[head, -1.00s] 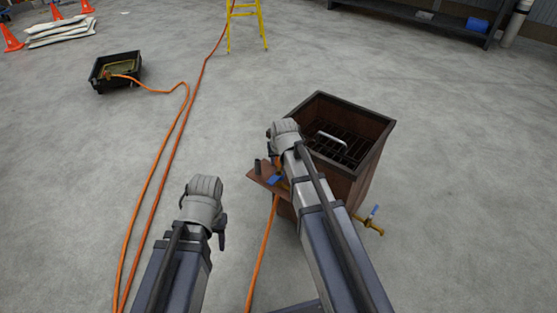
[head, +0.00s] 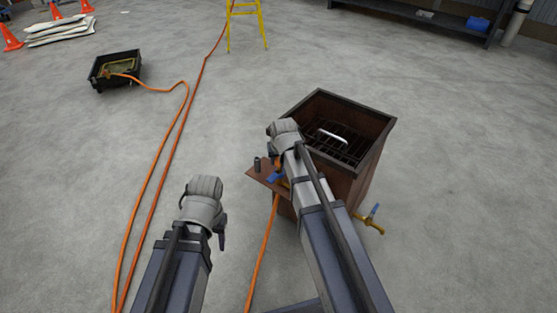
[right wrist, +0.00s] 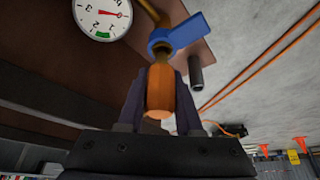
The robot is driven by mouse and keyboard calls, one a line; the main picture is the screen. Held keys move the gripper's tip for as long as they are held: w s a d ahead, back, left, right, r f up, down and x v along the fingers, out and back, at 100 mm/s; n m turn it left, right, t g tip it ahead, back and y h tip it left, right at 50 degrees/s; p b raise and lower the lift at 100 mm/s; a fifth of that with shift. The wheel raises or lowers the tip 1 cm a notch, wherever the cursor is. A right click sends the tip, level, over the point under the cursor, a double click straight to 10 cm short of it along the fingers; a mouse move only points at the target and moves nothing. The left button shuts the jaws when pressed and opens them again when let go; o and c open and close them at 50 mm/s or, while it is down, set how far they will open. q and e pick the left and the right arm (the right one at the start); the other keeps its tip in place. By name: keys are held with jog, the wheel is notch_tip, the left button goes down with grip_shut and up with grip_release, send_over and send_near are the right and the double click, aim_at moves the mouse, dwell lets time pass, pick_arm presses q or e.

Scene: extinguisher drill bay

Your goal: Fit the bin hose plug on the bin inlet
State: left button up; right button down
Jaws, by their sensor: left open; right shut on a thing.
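The bin (head: 372,172) is a rusty brown metal box with a grate inside. A small brown shelf juts from its left side. The bin inlet is a brass pipe (right wrist: 148,10) with a blue valve handle (right wrist: 184,28); the handle also shows in the head view (head: 277,177). My right gripper (right wrist: 160,82) is shut on the orange bin hose plug (right wrist: 160,95), its end close under the brass and blue valve fitting. Whether they touch or are joined I cannot tell. My left gripper (head: 219,232) is open and empty over the floor, left of the bin; its fingers are mostly hidden.
The orange hose (head: 263,245) runs down from the shelf. A black post (head: 257,163) stands on the shelf. A brass tap (head: 372,222) sticks out at the bin's right. A round gauge (right wrist: 102,14) sits near the inlet. Another hose (head: 150,195) lies left; floor between is clear.

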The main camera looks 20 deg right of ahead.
jog(key=shift+f+b, duration=0.5)
jog(key=shift+f, duration=0.15)
jog(key=shift+f+b, duration=0.8)
dwell(0.7)
jog(key=c, duration=0.5)
grip_release()
jog(key=p+v, duration=0.7)
jog(key=v, duration=0.1)
